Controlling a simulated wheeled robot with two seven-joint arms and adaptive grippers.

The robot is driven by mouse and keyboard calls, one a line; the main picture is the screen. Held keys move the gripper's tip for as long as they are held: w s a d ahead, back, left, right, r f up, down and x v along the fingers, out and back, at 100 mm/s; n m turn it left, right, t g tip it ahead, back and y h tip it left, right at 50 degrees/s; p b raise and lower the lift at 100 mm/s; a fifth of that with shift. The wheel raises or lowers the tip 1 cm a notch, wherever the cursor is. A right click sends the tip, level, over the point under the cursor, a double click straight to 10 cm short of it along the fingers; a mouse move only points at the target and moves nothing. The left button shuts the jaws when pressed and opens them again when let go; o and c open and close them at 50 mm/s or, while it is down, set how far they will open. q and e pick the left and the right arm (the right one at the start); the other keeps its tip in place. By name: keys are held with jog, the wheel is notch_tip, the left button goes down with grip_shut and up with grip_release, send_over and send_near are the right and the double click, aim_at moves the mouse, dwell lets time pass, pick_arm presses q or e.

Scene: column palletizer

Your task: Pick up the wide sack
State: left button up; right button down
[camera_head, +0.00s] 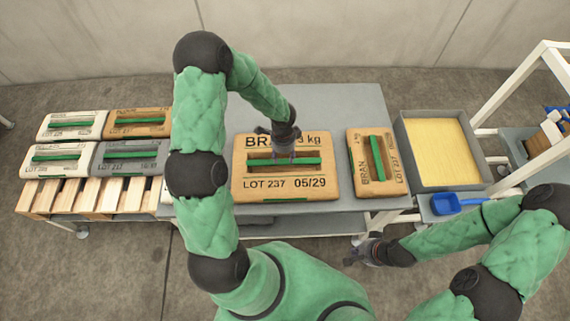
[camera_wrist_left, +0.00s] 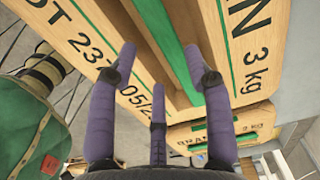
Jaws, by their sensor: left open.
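The wide sack (camera_head: 250,190) is a tan slab marked BRAN, LOT 237 and 05/29, lying flat on the grey table. A green bar handle (camera_head: 300,161) spans a dark slot in its top. My left gripper (camera_head: 274,143) is over the sack's middle, at the slot. In the left wrist view its purple fingers (camera_wrist_left: 160,70) are spread open, with the green handle (camera_wrist_left: 172,45) running between them and the sack's printed face (camera_wrist_left: 85,30) close beyond. Whether the fingers touch the handle is unclear. My right gripper (camera_head: 362,253) is in front of the table, away from the sack, its fingers too small to read.
At left, several sacks lie on a wooden pallet (camera_head: 85,196).

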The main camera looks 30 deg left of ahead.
aim_at(284, 161)
pick_arm(q)
jog(key=shift+f, duration=0.65)
jog(key=shift+w+f, duration=0.2)
jog(key=shift+f, duration=0.3)
notch_tip(284, 161, down, 5)
jog(key=shift+r+b, duration=0.1)
jog(key=shift+b, duration=0.9)
grip_shut()
jog(key=shift+w+a+r, duration=0.1)
jog(key=shift+w+r, duration=0.05)
jog(key=shift+w, duration=0.05)
